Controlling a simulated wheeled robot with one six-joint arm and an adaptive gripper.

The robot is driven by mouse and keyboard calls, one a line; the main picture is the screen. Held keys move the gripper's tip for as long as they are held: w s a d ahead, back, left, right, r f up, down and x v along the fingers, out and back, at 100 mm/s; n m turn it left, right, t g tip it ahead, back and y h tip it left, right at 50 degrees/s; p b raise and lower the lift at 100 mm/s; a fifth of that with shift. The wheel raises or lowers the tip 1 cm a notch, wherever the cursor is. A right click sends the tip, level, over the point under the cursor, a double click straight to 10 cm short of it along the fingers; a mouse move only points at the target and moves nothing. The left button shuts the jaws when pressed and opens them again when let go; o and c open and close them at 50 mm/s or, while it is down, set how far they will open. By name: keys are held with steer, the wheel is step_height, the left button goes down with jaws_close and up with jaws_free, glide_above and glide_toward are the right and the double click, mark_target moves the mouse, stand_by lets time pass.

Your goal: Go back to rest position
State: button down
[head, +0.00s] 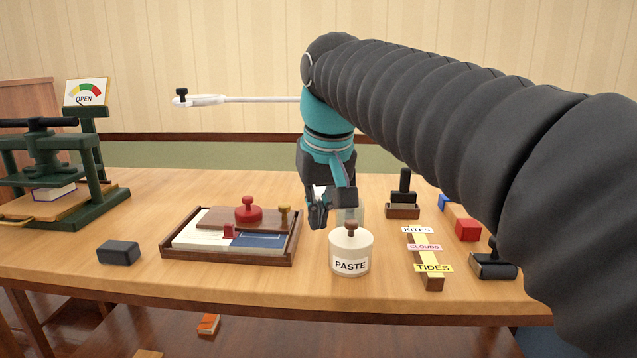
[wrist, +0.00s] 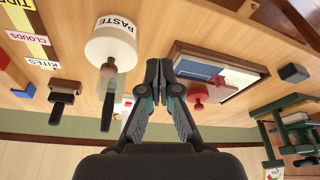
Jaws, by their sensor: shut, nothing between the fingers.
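My gripper (head: 319,213) hangs pointing down from my arm above the table, just behind and left of the white paste jar (head: 351,258). Its fingers are together with nothing between them. In the wrist view my gripper (wrist: 160,70) also shows shut, and the table scene appears upside down there. The paste jar (wrist: 112,45) is beside the fingers in that view, apart from them as far as I can tell. Part of a pale, see-through object (head: 349,214) behind the jar is hidden.
A wooden tray (head: 170,254) with papers and red-knobbed stamps lies left of the jar. A dark block (head: 118,252) and green press (head: 105,199) stand farther left. A label strip (head: 433,284), stamps (head: 403,211) and a red block (head: 467,230) are right. Bare table lies at front left.

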steer(key=s+d+f+m+t, duration=0.1)
steer(key=s+d+f, duration=0.7)
steer(key=f, duration=0.2)
steer(key=s+d+f+m+t+h, duration=0.1)
steer(key=s+d+f+m, duration=0.1)
steer(key=s+d+f, duration=0.5)
step_height(320, 180, down, 4)
steer(key=shift+s+d+r, duration=0.15)
steer(key=shift+s+d, duration=0.25)
steer(key=shift+s, duration=0.75)
stand_by(0.9)
